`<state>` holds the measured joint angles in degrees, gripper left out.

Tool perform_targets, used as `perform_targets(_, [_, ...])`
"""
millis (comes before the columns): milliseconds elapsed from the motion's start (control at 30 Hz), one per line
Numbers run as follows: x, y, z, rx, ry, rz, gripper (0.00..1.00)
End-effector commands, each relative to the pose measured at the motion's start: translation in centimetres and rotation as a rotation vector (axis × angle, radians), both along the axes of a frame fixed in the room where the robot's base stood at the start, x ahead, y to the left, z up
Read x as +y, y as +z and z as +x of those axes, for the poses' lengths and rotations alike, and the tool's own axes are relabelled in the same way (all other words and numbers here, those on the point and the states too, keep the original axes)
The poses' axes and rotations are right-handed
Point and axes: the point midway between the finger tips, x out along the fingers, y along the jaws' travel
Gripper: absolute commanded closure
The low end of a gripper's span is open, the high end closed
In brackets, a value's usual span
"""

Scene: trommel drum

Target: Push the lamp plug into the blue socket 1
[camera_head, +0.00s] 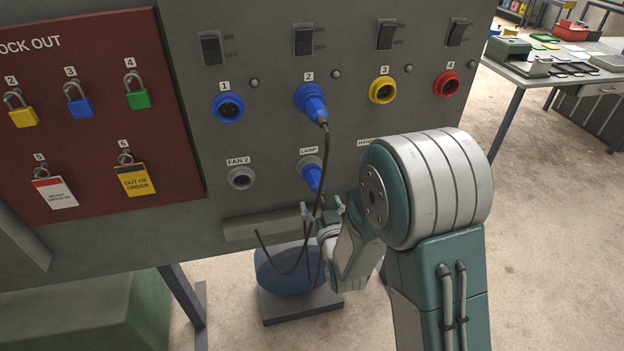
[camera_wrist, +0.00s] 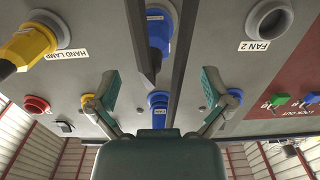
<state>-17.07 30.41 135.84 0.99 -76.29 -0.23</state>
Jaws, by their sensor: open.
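Blue socket 1 (camera_head: 229,108) is an empty blue ring at the upper left of the grey panel's socket row; it also shows in the wrist view (camera_wrist: 235,96). A blue lamp plug (camera_head: 312,177) sits in the grey socket labelled LAMP, below socket 2; it is at the top middle of the wrist view (camera_wrist: 158,28). My gripper (camera_head: 323,209) is just below the lamp plug in the head view. Its fingers (camera_wrist: 158,88) are spread apart in the wrist view, with nothing held between them. Dark cables pass close to the gripper.
Socket 2 (camera_head: 309,100) holds a blue plug with a hanging black cable. Yellow socket 3 (camera_head: 383,90), red socket 4 (camera_head: 447,84) and FAN 2 (camera_head: 241,178) are empty. A yellow plug (camera_wrist: 30,42) sits at HAND LAMP. A ledge (camera_head: 265,228) runs below. Padlocks hang on the red board (camera_head: 85,165).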

Motion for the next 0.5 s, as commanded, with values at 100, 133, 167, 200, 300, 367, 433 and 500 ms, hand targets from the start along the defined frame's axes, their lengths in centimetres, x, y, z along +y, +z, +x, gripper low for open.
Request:
perform_targets(100, [0.0,0.0,0.9,-0.001,-0.001,0.002,0.00])
perform_targets(133, [0.1,0.0,1.2,0.000,-0.001,0.002,0.00])
perform_targets(167, [0.1,0.1,1.6,-0.001,-0.001,0.003,0.00])
perform_targets(200, [0.2,0.1,2.0,-0.002,-0.001,0.004,0.00])
perform_targets(300, [0.7,0.0,3.3,0.000,-0.001,0.002,0.00])
perform_targets(367, [1.0,0.0,4.0,-0.001,-0.001,0.000,0.00])
perform_targets(433, [1.4,0.0,4.9,-0.001,-0.001,0.000,0.00])
perform_targets(500, [1.6,0.0,5.7,0.000,-0.001,0.000,0.00])
